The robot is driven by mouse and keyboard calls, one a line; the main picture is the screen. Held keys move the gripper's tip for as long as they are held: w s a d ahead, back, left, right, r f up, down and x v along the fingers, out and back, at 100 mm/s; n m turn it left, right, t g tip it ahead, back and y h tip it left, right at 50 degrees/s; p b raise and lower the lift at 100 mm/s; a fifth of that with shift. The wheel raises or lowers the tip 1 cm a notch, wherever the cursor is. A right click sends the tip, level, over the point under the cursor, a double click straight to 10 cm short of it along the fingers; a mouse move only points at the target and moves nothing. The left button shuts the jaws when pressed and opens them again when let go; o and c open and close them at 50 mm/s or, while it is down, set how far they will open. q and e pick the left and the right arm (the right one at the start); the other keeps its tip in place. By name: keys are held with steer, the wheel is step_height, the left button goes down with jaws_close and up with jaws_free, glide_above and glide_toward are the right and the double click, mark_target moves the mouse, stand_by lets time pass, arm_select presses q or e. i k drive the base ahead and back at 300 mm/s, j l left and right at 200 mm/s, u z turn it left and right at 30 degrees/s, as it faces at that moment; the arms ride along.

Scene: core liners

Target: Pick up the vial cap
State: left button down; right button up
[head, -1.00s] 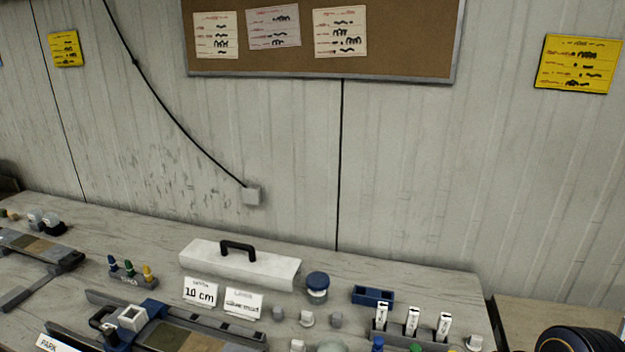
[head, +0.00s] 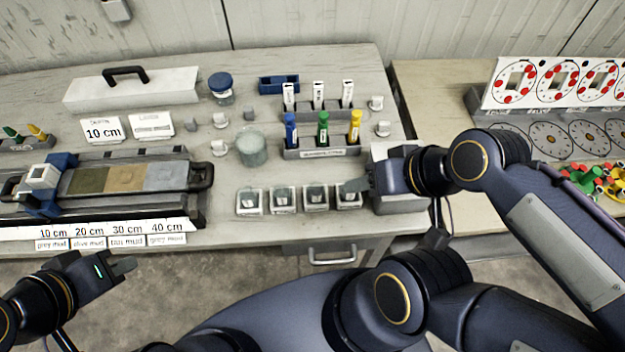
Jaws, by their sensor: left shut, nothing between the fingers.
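Several small white and grey pieces stand loose on the bench, such as one white piece (head: 220,120) and another (head: 218,148); I cannot tell which is the vial cap. Two more white pieces stand at the right, one (head: 376,103) behind the other (head: 383,128). My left gripper (head: 128,266) is shut and empty, in front of the bench at lower left, well away from these pieces. My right gripper (head: 356,186) is at the bench's right front, by the rightmost of several small square boxes (head: 316,198); its finger opening is hidden.
A rack (head: 322,153) holds blue, green and yellow-topped markers. A core liner tray (head: 130,205) fills the left. A side table (head: 430,100) holds dials.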

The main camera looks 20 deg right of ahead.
mark_target(382, 130)
steer(key=z, duration=1.3)
steer(key=u, duration=0.75)
steer(key=k+l+u, duration=0.1)
steer(key=l+u, duration=0.2)
steer(key=l, duration=0.15)
steer(key=k+l+u, duration=0.4)
steer(key=l+u, duration=0.2)
steer(key=l, duration=0.2)
steer(key=i+l, duration=0.15)
steer(key=i, duration=0.15)
